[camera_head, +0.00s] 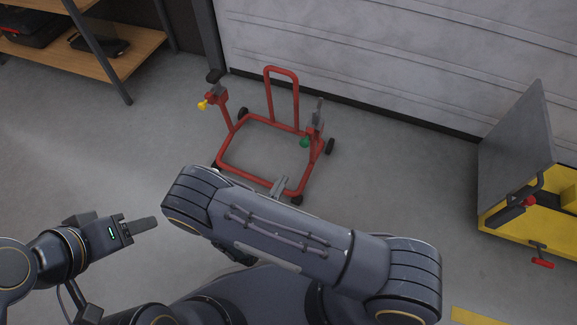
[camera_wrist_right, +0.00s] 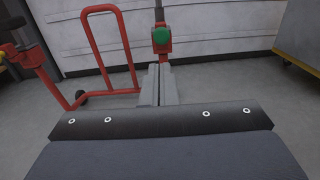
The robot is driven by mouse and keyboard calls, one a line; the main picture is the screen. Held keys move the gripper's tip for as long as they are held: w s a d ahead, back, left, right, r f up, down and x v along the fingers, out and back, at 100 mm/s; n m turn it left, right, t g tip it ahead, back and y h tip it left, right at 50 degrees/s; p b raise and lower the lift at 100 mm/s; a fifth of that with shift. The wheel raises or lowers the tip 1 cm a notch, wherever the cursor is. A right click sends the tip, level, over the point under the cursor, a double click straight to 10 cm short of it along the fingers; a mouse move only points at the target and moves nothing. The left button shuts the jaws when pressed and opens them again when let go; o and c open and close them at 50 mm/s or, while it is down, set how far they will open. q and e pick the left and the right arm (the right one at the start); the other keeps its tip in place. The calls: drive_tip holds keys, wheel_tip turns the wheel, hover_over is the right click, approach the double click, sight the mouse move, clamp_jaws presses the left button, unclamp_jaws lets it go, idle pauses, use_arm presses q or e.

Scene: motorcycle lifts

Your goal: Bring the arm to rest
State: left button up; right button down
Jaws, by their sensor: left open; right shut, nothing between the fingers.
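My left gripper (camera_head: 148,224) is low at the left of the head view, seen from the side, open and empty, over bare floor. My right arm (camera_head: 285,232) stretches across the middle of the head view and hides much of its own hand. The right gripper (camera_head: 280,185) shows just beyond that arm, in front of the red stand's near bar. In the right wrist view its two grey fingers (camera_wrist_right: 158,85) lie together, shut with nothing between them. The fingers point toward the stand's green knob (camera_wrist_right: 161,40); I cannot tell how far apart they are.
A red wheeled stand (camera_head: 268,122) is on the grey floor by the wall. A yellow lift (camera_head: 545,214) with a grey plate is at the right. A wooden shelf (camera_head: 118,62) is at the upper left. Floor left of the stand is clear.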

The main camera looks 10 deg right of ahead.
drive_tip(key=s+d+r+m+g+y, duration=0.1)
drive_tip(key=s+d+r+m+g, duration=0.2)
drive_tip(key=d+r+m+g, duration=0.3)
drive_tip(key=s+d+r+m+g, duration=0.3)
drive_tip(key=d+r+m+g, duration=0.1)
drive_tip(key=r+m+g, duration=0.35)
drive_tip(key=s+d+r+m+t+y, duration=0.2)
drive_tip(key=s+r+m+t+y, duration=0.3)
drive_tip(key=s+r+m+y, duration=0.85)
wheel_tip(320, 180, up, 37)
drive_tip(key=w+m+p, duration=0.2)
drive_tip(key=p, duration=3.3)
drive_tip(key=shift+w+d+f+m+y+p, duration=0.15)
drive_tip(key=shift+f+m+y+p, duration=0.05)
drive_tip(key=shift+m+y+p, duration=0.2)
